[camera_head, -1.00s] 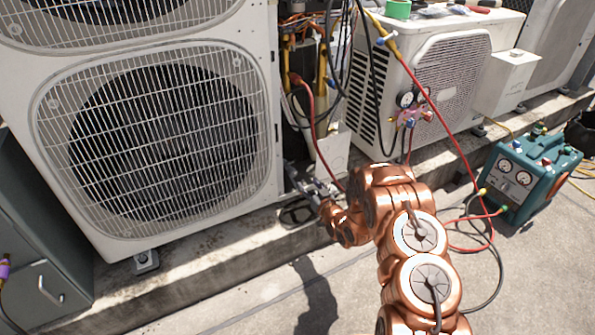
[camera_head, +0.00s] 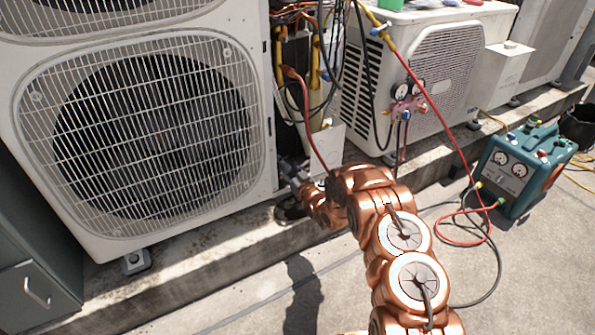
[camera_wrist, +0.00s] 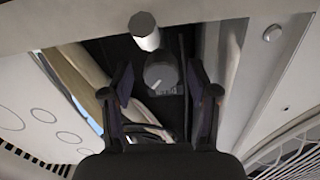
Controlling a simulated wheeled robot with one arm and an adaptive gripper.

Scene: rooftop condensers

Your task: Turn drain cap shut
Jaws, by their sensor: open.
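In the wrist view, my gripper (camera_wrist: 160,82) is open, with one dark finger on each side. A round grey cap (camera_wrist: 158,76) with a short white mark shows between and beyond the fingers. It looks like the drain cap; the fingers do not visibly close on it. A pale cylinder (camera_wrist: 145,31) lies just above the cap in the picture. In the head view, my gripper (camera_head: 291,177) is small and partly hidden by my arm, at the low opening beside the large condenser (camera_head: 262,150). The cap cannot be made out there.
Hoses and pipes (camera_head: 318,75) hang above in the open service bay. A gauge manifold (camera_head: 403,100) hangs before a smaller condenser (camera_head: 445,70). A teal recovery machine (camera_head: 525,165) stands on the right with hoses on the floor.

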